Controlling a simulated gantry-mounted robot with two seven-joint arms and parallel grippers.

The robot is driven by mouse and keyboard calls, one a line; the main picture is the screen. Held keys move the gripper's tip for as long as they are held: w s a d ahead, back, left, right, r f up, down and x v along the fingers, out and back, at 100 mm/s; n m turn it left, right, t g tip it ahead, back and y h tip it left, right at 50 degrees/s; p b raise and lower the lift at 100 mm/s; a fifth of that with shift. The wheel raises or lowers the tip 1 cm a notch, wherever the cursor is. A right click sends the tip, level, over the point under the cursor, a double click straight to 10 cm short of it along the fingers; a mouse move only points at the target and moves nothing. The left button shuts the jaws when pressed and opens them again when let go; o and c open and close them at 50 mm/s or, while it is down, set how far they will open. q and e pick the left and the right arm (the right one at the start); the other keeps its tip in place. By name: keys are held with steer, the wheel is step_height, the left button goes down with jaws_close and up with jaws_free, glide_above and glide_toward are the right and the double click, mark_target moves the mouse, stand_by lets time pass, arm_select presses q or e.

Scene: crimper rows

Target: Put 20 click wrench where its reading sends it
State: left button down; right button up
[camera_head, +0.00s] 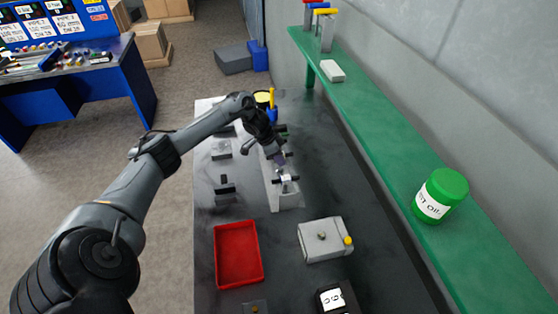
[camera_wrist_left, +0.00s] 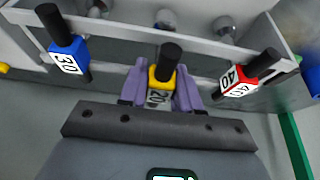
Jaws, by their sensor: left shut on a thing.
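The 20 click wrench (camera_wrist_left: 160,80) has a black grip and a yellow collar marked 20. In the left wrist view it stands between the purple fingers of my left gripper (camera_wrist_left: 160,92), which is shut on it. A blue-collared wrench marked 30 (camera_wrist_left: 67,52) is to its left and a red-collared one marked 40 (camera_wrist_left: 246,74) to its right, both at the grey rack (camera_wrist_left: 130,32). In the head view my left gripper (camera_head: 279,158) is over the rack (camera_head: 287,199) on the dark bench. I cannot tell whether the 20 wrench is still seated. My right gripper is not in view.
A red tray (camera_head: 260,253) and a grey box with a knob and yellow button (camera_head: 318,247) sit nearer on the bench (camera_head: 285,235). A black labelled box (camera_head: 337,298) is at the front. A green shelf (camera_head: 385,150) along the right wall holds a green-lidded jar (camera_head: 440,195).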

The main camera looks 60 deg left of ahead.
arm_select(q)
steer(key=shift+f, duration=0.95)
steer(key=c, duration=0.8)
jaws_free()
steer(key=shift+f, duration=0.15)
steer(key=v, duration=1.2)
steer(key=shift+p, duration=0.3)
